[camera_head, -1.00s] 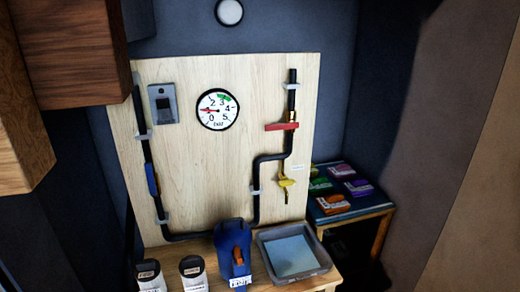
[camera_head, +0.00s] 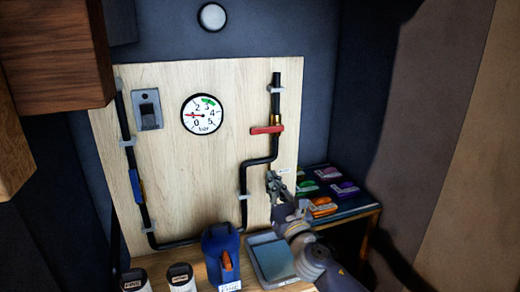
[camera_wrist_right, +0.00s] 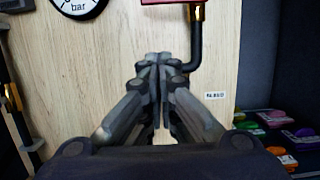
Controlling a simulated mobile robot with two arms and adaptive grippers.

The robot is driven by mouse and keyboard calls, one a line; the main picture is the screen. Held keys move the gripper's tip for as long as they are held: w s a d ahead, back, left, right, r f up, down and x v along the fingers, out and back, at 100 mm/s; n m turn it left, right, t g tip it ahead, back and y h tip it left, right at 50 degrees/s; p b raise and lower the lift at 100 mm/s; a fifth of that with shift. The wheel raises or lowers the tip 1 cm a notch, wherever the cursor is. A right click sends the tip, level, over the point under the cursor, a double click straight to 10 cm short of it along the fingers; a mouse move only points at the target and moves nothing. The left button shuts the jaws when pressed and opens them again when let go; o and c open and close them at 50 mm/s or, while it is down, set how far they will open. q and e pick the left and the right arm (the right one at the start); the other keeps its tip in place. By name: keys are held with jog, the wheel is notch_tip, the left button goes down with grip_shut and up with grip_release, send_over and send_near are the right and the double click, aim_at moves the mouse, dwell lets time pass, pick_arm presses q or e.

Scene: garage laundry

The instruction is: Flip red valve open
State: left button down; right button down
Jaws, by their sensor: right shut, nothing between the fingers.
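The red valve handle (camera_head: 267,129) lies crosswise on the black pipe, at the upper right of the wooden board. In the right wrist view its lower edge (camera_wrist_right: 165,2) shows at the top, beside a brass fitting (camera_wrist_right: 198,13). My right gripper (camera_head: 272,177) is in front of the board, below the red handle and apart from it. In the wrist view the right gripper's fingers (camera_wrist_right: 158,60) are together with nothing between them. The yellow tap at the pipe's lower end is hidden behind my right gripper. My left gripper is not in view.
The board (camera_head: 190,170) carries a gauge (camera_head: 202,114), a switch box (camera_head: 147,110) and a blue valve handle (camera_head: 136,187). Below stand a blue container (camera_head: 220,250), two white-labelled jars and a grey tray (camera_head: 270,258). Several coloured packs lie on a side table (camera_head: 357,209). Dark wooden boxes (camera_head: 55,50) hang upper left.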

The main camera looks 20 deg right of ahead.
aim_at(267, 129)
jog(key=w+r+p, duration=0.3)
jog(key=w+r, duration=0.3)
jog(key=w, duration=0.3)
jog(key=shift+w+a+r+p, duration=0.15)
jog(key=shift+w+r+p, duration=0.05)
jog(key=shift+w+p, duration=0.15)
dwell(0.3)
jog(key=shift+w, duration=0.1)
